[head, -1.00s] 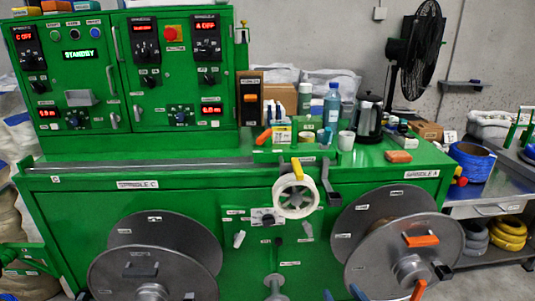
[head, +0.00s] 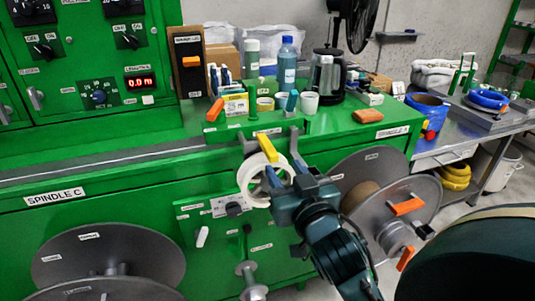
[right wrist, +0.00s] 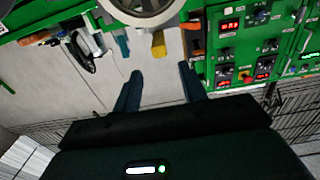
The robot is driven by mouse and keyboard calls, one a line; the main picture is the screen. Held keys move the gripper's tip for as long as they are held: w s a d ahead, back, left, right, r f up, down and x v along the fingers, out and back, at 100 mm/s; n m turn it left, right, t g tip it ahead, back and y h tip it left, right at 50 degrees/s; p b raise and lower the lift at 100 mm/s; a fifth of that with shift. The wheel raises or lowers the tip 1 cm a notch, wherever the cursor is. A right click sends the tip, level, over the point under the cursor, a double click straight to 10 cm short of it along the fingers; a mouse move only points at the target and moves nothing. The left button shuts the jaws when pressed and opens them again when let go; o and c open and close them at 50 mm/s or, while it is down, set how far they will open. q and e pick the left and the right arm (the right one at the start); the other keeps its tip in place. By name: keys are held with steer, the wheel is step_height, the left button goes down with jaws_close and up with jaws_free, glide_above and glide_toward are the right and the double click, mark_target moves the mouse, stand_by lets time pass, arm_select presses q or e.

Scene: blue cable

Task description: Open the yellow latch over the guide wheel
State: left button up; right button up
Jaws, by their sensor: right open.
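The yellow latch (head: 266,146) lies across the upper rim of the white guide wheel (head: 246,181) on the front of the green machine. My right gripper (head: 286,171) is open in front of the wheel's right side and hides part of it. In the right wrist view, which is turned over, the latch (right wrist: 158,43) lies beyond the gap between my open fingertips (right wrist: 158,86), apart from them. The wheel (right wrist: 135,8) is cut off at the top edge there. My left gripper is out of view.
Dark brackets flank the wheel. Above it, the machine top holds bottles, a black kettle (head: 327,75), a white cup (head: 309,103) and an orange block (head: 367,116). A reel (head: 388,205) with orange handles stands right of my gripper; a grey reel (head: 108,255) stands lower left.

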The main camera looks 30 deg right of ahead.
mark_target(269, 147)
steer(key=b+x, duration=0.1)
steer(key=b, duration=0.1)
steer(key=b+x, duration=0.1)
steer(key=b, duration=0.1)
steer(key=shift+w+f, duration=0.25)
steer(key=shift+f, duration=0.05)
steer(key=x, duration=0.6)
steer(key=shift+w+r, duration=0.3)
steer(key=shift+w+d, duration=0.1)
steer(key=shift+w, duration=0.35)
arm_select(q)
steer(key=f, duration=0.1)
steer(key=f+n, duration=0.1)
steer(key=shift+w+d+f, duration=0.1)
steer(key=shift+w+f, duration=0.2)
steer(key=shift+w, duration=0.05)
arm_select(e)
jaws_close()
